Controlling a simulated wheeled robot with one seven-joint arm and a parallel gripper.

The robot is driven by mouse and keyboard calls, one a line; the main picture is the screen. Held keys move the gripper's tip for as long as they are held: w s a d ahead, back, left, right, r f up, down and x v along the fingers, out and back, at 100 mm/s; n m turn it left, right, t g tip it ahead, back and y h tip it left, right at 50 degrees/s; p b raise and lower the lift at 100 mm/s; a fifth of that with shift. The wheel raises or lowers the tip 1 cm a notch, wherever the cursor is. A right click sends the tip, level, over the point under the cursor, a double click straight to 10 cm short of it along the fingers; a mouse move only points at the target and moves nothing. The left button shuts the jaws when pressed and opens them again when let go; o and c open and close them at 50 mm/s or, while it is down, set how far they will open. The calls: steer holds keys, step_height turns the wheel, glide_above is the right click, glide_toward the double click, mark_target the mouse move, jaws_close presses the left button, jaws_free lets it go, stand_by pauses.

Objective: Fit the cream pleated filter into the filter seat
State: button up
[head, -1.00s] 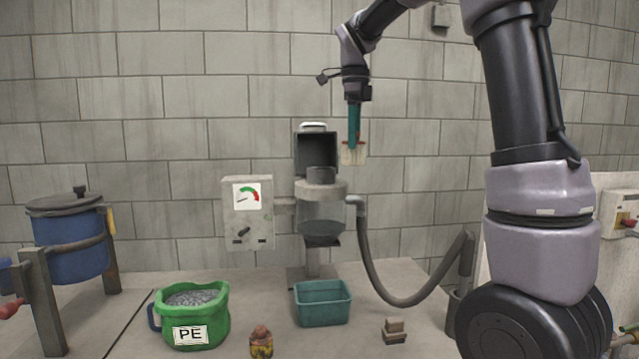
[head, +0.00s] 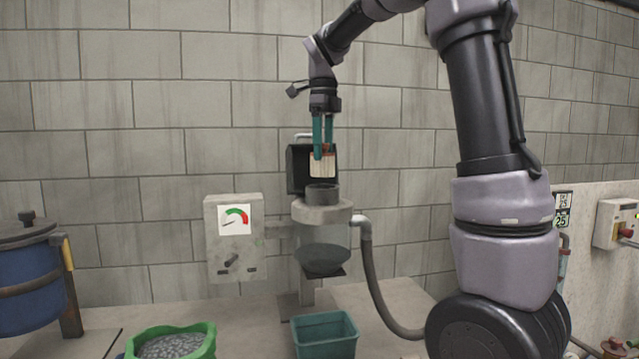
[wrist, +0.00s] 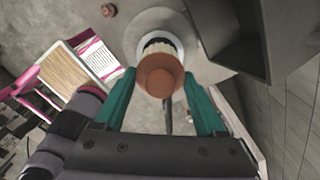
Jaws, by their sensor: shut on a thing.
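The cream pleated filter (head: 323,166) hangs upright between the teal fingers of my gripper (head: 323,152). In the wrist view, its round orange-brown end cap (wrist: 163,76) sits between the fingertips (wrist: 162,92), with cream pleats (wrist: 160,46) beyond it. My gripper is shut on the filter. The filter seat, a dark grey round collar (head: 322,195), stands on top of the grey hopper just below the filter. In the head view a small gap appears between them. In the wrist view, the filter hides much of the opening, so exact alignment is hard to judge.
An open dark lid box (head: 297,168) stands right behind the seat; it also shows in the wrist view (wrist: 238,38). A gauge box (head: 235,250) is to the left and a grey hose (head: 372,275) to the right. A teal bin (head: 325,335) and green sack (head: 172,343) are below.

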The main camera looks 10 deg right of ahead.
mark_target(323, 174)
steer(key=shift+f, duration=3.15)
steer(key=shift+f, duration=0.2)
steer(key=o, duration=1.3)
steer(key=shift+r, duration=0.1)
